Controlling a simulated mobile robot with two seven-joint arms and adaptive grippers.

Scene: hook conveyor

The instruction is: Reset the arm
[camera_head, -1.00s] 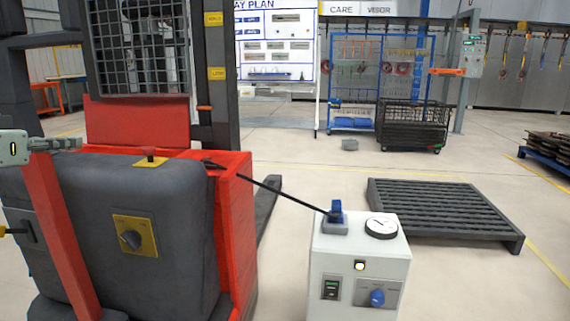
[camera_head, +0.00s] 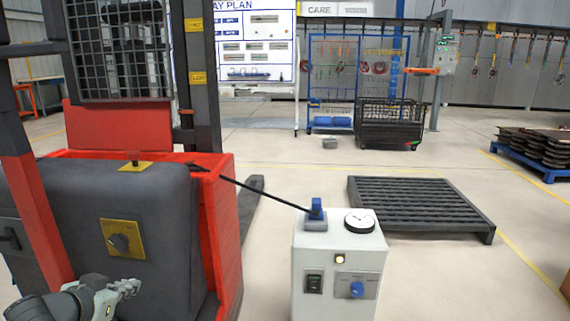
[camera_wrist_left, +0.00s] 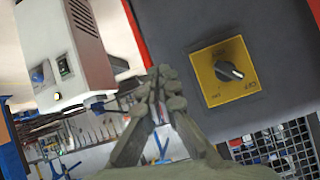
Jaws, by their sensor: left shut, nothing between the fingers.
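My left gripper (camera_head: 125,289) shows at the bottom left of the head view, low in front of the forklift's dark grey body. In the left wrist view its fingers (camera_wrist_left: 160,82) are together with nothing between them. A yellow plate with a black rotary knob (camera_head: 122,240) is on the grey body, above the gripper and apart from it. The knob also shows in the left wrist view (camera_wrist_left: 229,71), to the right of the fingertips. My right gripper is not in view.
The red and grey forklift (camera_head: 222,235) fills the left. A black cable runs to a white charger box (camera_head: 338,262) with a gauge and blue knob. A dark pallet (camera_head: 420,205) lies behind it. A black wire crate (camera_head: 390,125) stands farther back. Floor between is clear.

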